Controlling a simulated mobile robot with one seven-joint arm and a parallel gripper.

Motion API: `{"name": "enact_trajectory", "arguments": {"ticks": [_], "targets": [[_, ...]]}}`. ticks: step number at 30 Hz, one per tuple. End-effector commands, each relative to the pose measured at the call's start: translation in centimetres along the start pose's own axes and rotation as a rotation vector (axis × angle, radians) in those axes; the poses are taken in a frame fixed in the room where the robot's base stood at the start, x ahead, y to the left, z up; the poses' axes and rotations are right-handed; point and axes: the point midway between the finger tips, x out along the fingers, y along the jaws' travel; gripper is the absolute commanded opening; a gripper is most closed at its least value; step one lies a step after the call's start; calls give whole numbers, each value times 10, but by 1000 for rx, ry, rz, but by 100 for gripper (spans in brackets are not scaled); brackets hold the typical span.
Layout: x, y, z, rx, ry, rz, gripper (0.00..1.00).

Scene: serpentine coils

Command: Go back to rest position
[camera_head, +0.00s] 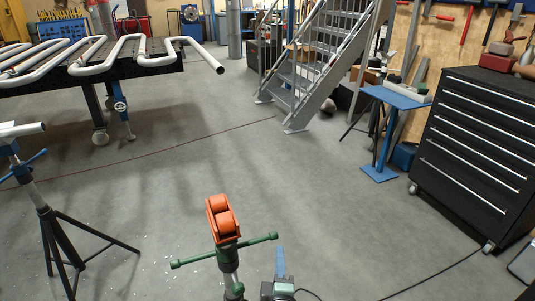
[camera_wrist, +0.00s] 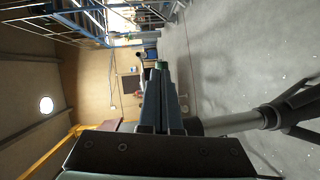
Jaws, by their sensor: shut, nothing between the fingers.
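My gripper (camera_wrist: 161,82) shows in the wrist view as dark, narrow fingers lying together, with nothing visible between them. The wrist view is turned sideways. The fingers point out into the room, and a grey post with dark legs shows close on their right. The serpentine coil (camera_head: 103,67) lies on a black table at the upper left.
A stand with orange rollers (camera_head: 222,217) and a green handle is close in front. A black tripod stand (camera_head: 65,240) is at left. Metal stairs (camera_head: 313,65), a blue stand (camera_head: 379,174) and a black drawer cabinet (camera_head: 478,150) are at right. The middle floor is clear, crossed by a thin cable.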

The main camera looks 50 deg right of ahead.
Motion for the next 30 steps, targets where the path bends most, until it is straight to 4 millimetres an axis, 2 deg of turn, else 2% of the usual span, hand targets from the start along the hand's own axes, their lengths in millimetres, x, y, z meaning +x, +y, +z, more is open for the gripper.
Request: {"name": "enact_trajectory", "arguments": {"ticks": [1, 6, 10, 15, 25, 28, 30], "targets": [[-6, 7, 16, 0, -8, -2, 0], [-23, 15, 50, -1, -4, -2, 0], [-32, 20, 71, -2, -4, -1, 0], [-38, 21, 85, 0, -1, -1, 0], [-39, 22, 88, 3, 0, 1, 0], [-36, 37, 73, 36, 17, 21, 0], [-32, 60, 51, 90, 42, 48, 0]]}}
